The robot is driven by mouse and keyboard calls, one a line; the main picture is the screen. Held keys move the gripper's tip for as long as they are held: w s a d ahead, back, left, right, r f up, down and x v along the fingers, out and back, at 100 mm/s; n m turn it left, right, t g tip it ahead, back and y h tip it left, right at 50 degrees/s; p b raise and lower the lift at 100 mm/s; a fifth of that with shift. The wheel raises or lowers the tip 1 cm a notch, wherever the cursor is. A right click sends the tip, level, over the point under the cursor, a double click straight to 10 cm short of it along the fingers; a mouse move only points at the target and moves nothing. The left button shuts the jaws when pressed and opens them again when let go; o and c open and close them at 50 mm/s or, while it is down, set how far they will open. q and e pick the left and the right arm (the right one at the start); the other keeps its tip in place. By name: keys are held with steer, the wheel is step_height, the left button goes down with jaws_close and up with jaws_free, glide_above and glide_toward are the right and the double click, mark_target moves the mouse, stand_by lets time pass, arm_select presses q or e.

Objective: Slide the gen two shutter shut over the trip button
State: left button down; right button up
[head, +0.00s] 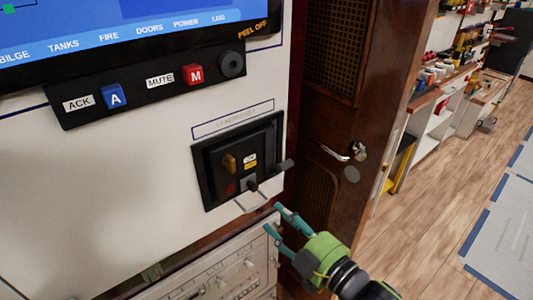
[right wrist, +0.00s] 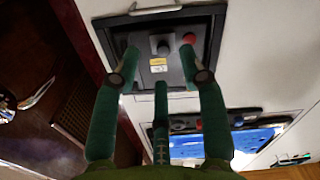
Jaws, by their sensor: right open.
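The generator panel (head: 200,178) is a black framed box on the white wall; its label is too small to read. A red button (head: 230,188), likely the trip button, shows uncovered at its lower left; it also shows in the right wrist view (right wrist: 190,38). A dark grey tab (head: 286,165) sticks out at the panel's right edge; I cannot tell whether it belongs to the shutter. My right gripper (head: 272,217) is open and empty below the panel's lower right. In the right wrist view its green fingers (right wrist: 159,58) point at the panel. My left gripper is out of view.
The panel has a yellow knob (head: 229,162) and a black knob (head: 252,185). A metal loop handle (head: 252,203) juts out below. A grey instrument unit (head: 215,272) is underneath. A wooden door (head: 338,118) stands right of the wall.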

mark_target(255, 189)
steer(key=shift+n+y, duration=0.3)
steer(key=w+a+p, duration=0.1)
steer(key=w, duration=0.1)
steer(key=w+a+r, duration=0.1)
steer(key=w+a, duration=0.1)
steer(key=w+a+r+p, duration=0.1)
steer(key=w, duration=0.1)
steer(key=shift+a+r+p, duration=0.2)
steer(key=shift+a+p, duration=0.1)
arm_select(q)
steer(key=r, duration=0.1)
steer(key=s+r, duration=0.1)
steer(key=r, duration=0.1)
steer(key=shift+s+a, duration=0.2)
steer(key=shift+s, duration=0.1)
arm_select(e)
jaws_close()
